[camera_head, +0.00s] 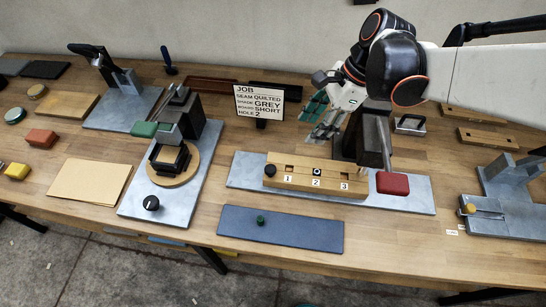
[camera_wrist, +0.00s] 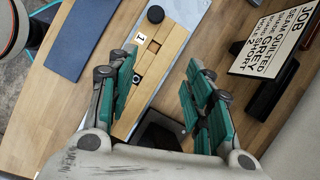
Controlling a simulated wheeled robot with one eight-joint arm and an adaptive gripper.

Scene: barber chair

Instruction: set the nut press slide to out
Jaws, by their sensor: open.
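The middle press (camera_head: 374,135) has a red-tipped lever (camera_head: 392,183) and stands on a long grey plate (camera_head: 408,199). In front of its post lies a long wooden block (camera_head: 325,170) with a lengthwise groove, labels 1, 2 and 3, and a black knob (camera_head: 269,170) at its left end. The block (camera_wrist: 176,40) and knob (camera_wrist: 155,14) also show in the wrist view, with label 1 visible. No in or out marking can be read. My gripper (camera_head: 322,118) is open and empty, above and behind the block, left of the post. Its spread green-padded fingers (camera_wrist: 162,62) partly hide the block.
A job card (camera_head: 259,103) stands behind, left of my gripper. A blue-grey mat (camera_head: 282,231) lies in front with a small green knob. A green-handled press (camera_head: 180,125) stands left. A fixture with a yellow knob (camera_head: 469,208) sits right. The table's front edge is close.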

